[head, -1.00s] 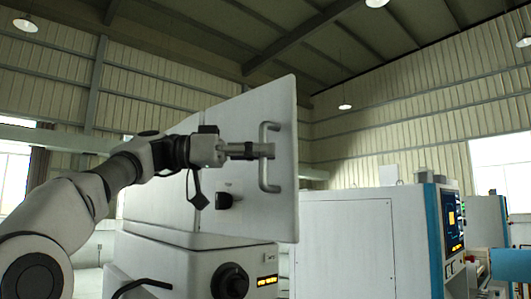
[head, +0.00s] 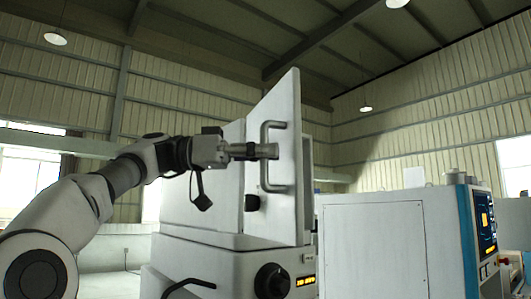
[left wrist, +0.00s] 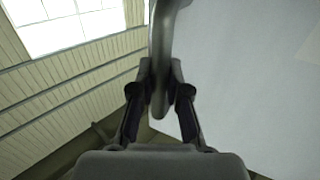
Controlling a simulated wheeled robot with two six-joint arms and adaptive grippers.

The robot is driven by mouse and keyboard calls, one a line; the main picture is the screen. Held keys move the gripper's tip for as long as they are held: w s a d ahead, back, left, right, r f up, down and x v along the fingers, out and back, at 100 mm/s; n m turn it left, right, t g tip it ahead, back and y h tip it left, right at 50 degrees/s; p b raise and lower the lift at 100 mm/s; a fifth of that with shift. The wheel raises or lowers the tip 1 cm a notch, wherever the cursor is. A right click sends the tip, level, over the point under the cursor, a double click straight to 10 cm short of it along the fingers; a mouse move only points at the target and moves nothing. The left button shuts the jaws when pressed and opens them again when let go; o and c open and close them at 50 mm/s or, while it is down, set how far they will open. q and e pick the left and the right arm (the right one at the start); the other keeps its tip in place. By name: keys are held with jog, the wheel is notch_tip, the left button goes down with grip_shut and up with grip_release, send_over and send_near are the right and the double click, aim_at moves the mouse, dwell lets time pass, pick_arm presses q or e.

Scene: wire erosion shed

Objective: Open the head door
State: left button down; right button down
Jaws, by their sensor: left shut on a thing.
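The head door (head: 285,200) is a pale grey panel that stands swung out from the machine head (head: 203,190), seen at a steep angle in the head view. Its bar handle (head: 266,172) is a grey vertical bow on the face of the door. My left gripper (head: 268,151) is shut on the handle's upright part. In the left wrist view the handle (left wrist: 160,60) passes between the two fingers, with the pale door face (left wrist: 240,70) behind it to the right. My right gripper is not in view.
A black knob (head: 271,281) and a small lit display (head: 306,281) sit on the machine front below the door. A white cabinet (head: 375,245) with a blue-edged control screen (head: 485,222) stands to the right. A black curved handle (head: 188,286) shows at the bottom.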

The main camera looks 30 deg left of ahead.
pick_arm(q)
jog(key=shift+f, duration=0.15)
jog(key=c, duration=1.4)
grip_release()
jog(key=shift+w+d, duration=0.1)
jog(key=v, duration=0.7)
jog(key=shift+a, duration=0.3)
